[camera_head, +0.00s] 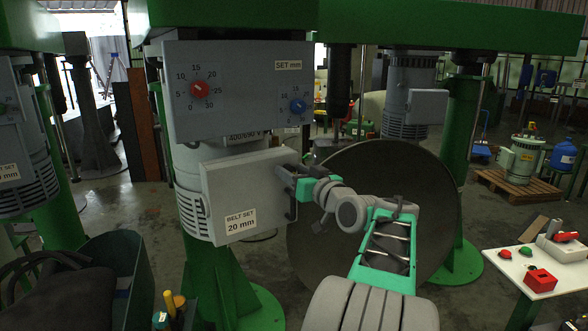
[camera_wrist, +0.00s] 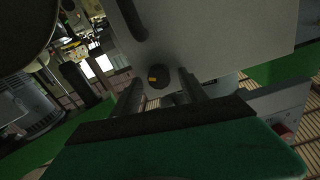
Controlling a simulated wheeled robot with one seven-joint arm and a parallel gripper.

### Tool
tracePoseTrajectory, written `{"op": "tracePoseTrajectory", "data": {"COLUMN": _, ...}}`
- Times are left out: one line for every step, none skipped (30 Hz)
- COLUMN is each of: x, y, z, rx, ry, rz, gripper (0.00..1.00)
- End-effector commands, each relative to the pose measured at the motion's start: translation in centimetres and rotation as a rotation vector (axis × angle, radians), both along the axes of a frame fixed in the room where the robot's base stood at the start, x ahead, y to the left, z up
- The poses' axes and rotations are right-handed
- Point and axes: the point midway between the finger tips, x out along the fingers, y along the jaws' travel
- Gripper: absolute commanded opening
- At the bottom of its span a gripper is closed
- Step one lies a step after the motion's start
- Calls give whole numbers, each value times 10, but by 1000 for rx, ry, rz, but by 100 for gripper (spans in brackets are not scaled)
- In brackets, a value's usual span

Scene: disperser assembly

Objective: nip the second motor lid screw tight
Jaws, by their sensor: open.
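The motor lid (camera_head: 245,185) is a grey box cover labelled "BELT SET 20 mm", closed against the motor. My gripper (camera_head: 287,180) is at the lid's right side in the head view, its fingers pointing left towards it. In the wrist view the lid (camera_wrist: 225,35) fills the upper right as a grey plate. A dark round screw head (camera_wrist: 157,77) with an orange mark sits at its lower edge. My gripper (camera_wrist: 160,90) is open, with one finger on each side of that screw head. Whether the fingers touch it cannot be told. A dark elongated part (camera_wrist: 130,18) lies further up the lid.
A control panel (camera_head: 235,90) with a red and a blue dial stands above the lid. A large dark disc (camera_head: 375,215) is behind my arm. A white table (camera_head: 520,270) with red and green buttons is at right, and a dark green bin (camera_head: 125,265) at lower left.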

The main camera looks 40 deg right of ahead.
Motion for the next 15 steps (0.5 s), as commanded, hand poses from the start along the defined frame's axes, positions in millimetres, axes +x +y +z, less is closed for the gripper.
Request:
{"op": "tracePoseTrajectory", "data": {"x": 0, "y": 0, "z": -1, "rx": 0, "ry": 0, "rz": 0, "gripper": 51}}
{"op": "tracePoseTrajectory", "data": {"x": 0, "y": 0, "z": -1, "rx": 0, "ry": 0, "rz": 0, "gripper": 51}}
{"op": "tracePoseTrajectory", "data": {"x": 0, "y": 0, "z": -1, "rx": 0, "ry": 0, "rz": 0, "gripper": 51}}
{"op": "tracePoseTrajectory", "data": {"x": 0, "y": 0, "z": -1, "rx": 0, "ry": 0, "rz": 0, "gripper": 50}}
{"op": "tracePoseTrajectory", "data": {"x": 0, "y": 0, "z": -1, "rx": 0, "ry": 0, "rz": 0, "gripper": 48}}
{"op": "tracePoseTrajectory", "data": {"x": 0, "y": 0, "z": -1, "rx": 0, "ry": 0, "rz": 0, "gripper": 45}}
{"op": "tracePoseTrajectory", "data": {"x": 0, "y": 0, "z": -1, "rx": 0, "ry": 0, "rz": 0, "gripper": 42}}
{"op": "tracePoseTrajectory", "data": {"x": 0, "y": 0, "z": -1, "rx": 0, "ry": 0, "rz": 0, "gripper": 40}}
{"op": "tracePoseTrajectory", "data": {"x": 0, "y": 0, "z": -1, "rx": 0, "ry": 1, "rz": 0, "gripper": 37}}
{"op": "tracePoseTrajectory", "data": {"x": 0, "y": 0, "z": -1, "rx": 0, "ry": 1, "rz": 0, "gripper": 34}}
{"op": "tracePoseTrajectory", "data": {"x": 0, "y": 0, "z": -1, "rx": 0, "ry": 1, "rz": 0, "gripper": 32}}
{"op": "tracePoseTrajectory", "data": {"x": -1, "y": 0, "z": -1, "rx": 0, "ry": 1, "rz": 0, "gripper": 28}}
{"op": "tracePoseTrajectory", "data": {"x": -1, "y": 0, "z": -1, "rx": 0, "ry": 1, "rz": 0, "gripper": 26}}
{"op": "tracePoseTrajectory", "data": {"x": -1, "y": 0, "z": -1, "rx": 0, "ry": 1, "rz": 0, "gripper": 23}}
{"op": "tracePoseTrajectory", "data": {"x": -1, "y": 0, "z": 0, "rx": 0, "ry": 1, "rz": 0, "gripper": 20}}
